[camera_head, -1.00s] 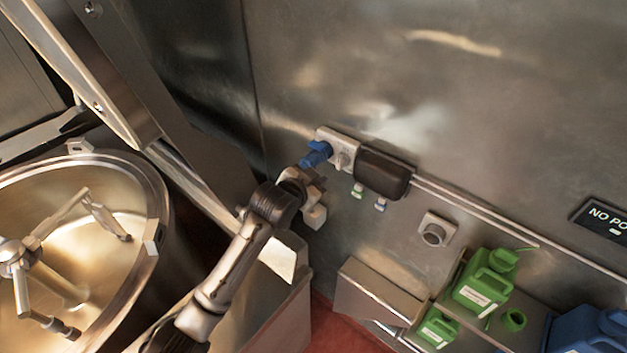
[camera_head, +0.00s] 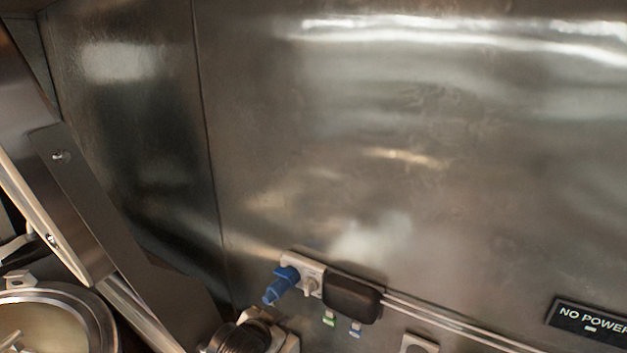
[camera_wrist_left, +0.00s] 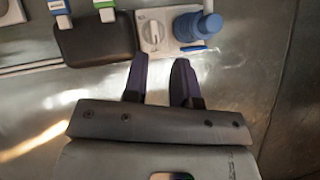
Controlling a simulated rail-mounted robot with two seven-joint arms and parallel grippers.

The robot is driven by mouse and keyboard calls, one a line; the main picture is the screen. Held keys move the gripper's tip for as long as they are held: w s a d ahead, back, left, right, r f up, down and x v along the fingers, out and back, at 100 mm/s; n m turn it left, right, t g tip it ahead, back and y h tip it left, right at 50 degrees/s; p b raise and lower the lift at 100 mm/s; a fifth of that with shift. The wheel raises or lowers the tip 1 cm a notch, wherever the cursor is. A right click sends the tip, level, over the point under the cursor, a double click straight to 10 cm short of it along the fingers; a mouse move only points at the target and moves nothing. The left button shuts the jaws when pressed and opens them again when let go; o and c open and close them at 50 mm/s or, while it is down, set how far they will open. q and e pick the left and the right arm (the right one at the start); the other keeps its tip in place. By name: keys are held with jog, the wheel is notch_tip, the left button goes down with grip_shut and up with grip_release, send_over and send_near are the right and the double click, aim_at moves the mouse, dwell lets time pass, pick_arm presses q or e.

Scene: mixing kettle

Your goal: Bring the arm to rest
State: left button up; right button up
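My left arm's dark wrist (camera_head: 240,338) shows at the bottom edge of the head view, below the blue plug (camera_head: 280,286). The plug sits at the white socket panel (camera_head: 304,271) on the steel wall. In the left wrist view my left gripper (camera_wrist_left: 160,68) has its two dark fingers apart with nothing between them. The blue plug (camera_wrist_left: 200,27) and the panel's dial (camera_wrist_left: 152,33) lie just beyond the fingertips, apart from them in the picture. My right arm and gripper are not in view.
A black box (camera_head: 351,297) is beside the panel, with green and blue tags under it. The kettle rim (camera_head: 100,315) and a slanted metal beam (camera_head: 80,205) are at the left. A "NO POWER" sign (camera_head: 590,322) is at right. The wall above is bare.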

pick_arm(q)
jog(key=s+a+r+n+t+y, duration=0.1)
jog(key=s+a+r, duration=0.1)
jog(key=s+r, duration=0.45)
jog(key=s+a+r+n+y+p, duration=0.1)
jog(key=s+a+n, duration=0.1)
jog(key=s+a, duration=0.25)
jog(key=s+a+f+g+p, duration=0.1)
jog(key=s+a+f+g, duration=0.1)
jog(key=s+f, duration=0.5)
jog(key=s+a+f+n+g+y+p, duration=0.1)
jog(key=s+f+g, duration=0.3)
jog(key=s, duration=1.2)
jog(key=s+a+f+n+g+p, duration=0.1)
jog(key=s+a+f+g+p, duration=0.1)
jog(key=s+f, duration=1)
jog(key=shift+a+g+y+p, duration=0.4)
jog(key=shift+a+p, duration=0.15)
jog(key=shift+p, duration=0.05)
